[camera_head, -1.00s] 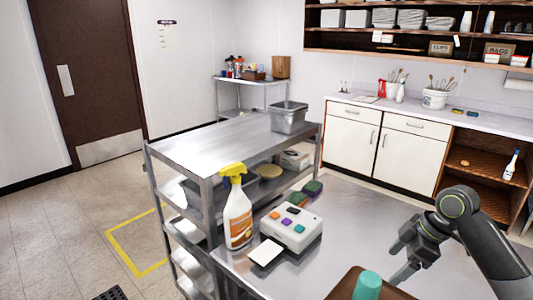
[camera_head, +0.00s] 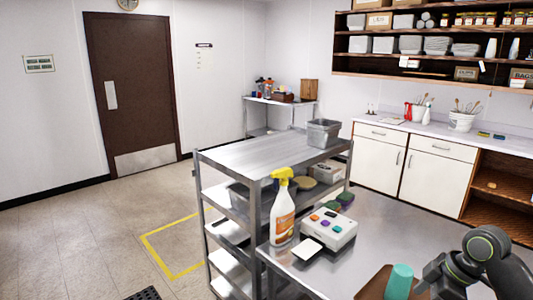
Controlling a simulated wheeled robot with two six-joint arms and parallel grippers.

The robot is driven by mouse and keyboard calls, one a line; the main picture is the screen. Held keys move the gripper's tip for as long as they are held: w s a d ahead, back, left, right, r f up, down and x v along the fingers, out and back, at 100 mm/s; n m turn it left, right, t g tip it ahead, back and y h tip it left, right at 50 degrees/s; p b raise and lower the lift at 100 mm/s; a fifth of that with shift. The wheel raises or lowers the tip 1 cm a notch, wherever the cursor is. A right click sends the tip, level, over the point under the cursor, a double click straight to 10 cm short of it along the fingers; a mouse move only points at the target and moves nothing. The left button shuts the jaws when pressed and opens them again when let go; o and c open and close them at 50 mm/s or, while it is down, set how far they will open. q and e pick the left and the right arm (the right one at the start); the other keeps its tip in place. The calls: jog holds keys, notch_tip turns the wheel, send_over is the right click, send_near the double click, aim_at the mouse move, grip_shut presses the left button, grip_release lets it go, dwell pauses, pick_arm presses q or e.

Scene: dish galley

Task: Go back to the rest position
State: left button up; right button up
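My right arm comes in at the lower right corner, over the near steel table (camera_head: 385,225). Its gripper (camera_head: 435,292) is only partly in view at the bottom edge, so I cannot tell whether it is open or shut. My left gripper is not in view. On the table, a yellow-topped spray bottle (camera_head: 283,217) stands upright beside a white box with coloured buttons (camera_head: 330,232). A white card (camera_head: 307,250) lies in front of the box. A teal cup (camera_head: 399,281) stands at the bottom edge by a brown tray (camera_head: 372,287).
A steel shelf cart (camera_head: 265,155) with a grey bin (camera_head: 323,133) on top stands behind the table. Yellow floor tape (camera_head: 160,258) and a dark floor grate (camera_head: 145,293) lie at left. Floor before the brown door (camera_head: 133,90) is clear. White cabinets (camera_head: 435,180) stand at right.

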jog(key=s+a+f+m+h, duration=0.1)
jog(key=s+a+f+m, duration=0.1)
jog(key=s+f, duration=0.45)
jog(key=s+a+f+m+h, duration=0.1)
jog(key=s+a+f+m, duration=0.25)
jog(key=f, duration=0.55)
jog(key=s+f+m+t+h, duration=0.15)
jog(key=s+m+h, duration=0.4)
jog(key=s, duration=1.15)
notch_tip(320, 180, down, 25)
jog(key=d+m+g+y, duration=0.1)
jog(key=d+g+y, duration=0.1)
jog(key=s+a+f, duration=0.1)
jog(key=s+f, duration=1.3)
jog(key=f, duration=0.1)
jog(key=shift+s+a+f+g+y, duration=0.25)
jog(key=shift+a+f+g+y, duration=0.05)
jog(key=shift+a+g+y, duration=0.05)
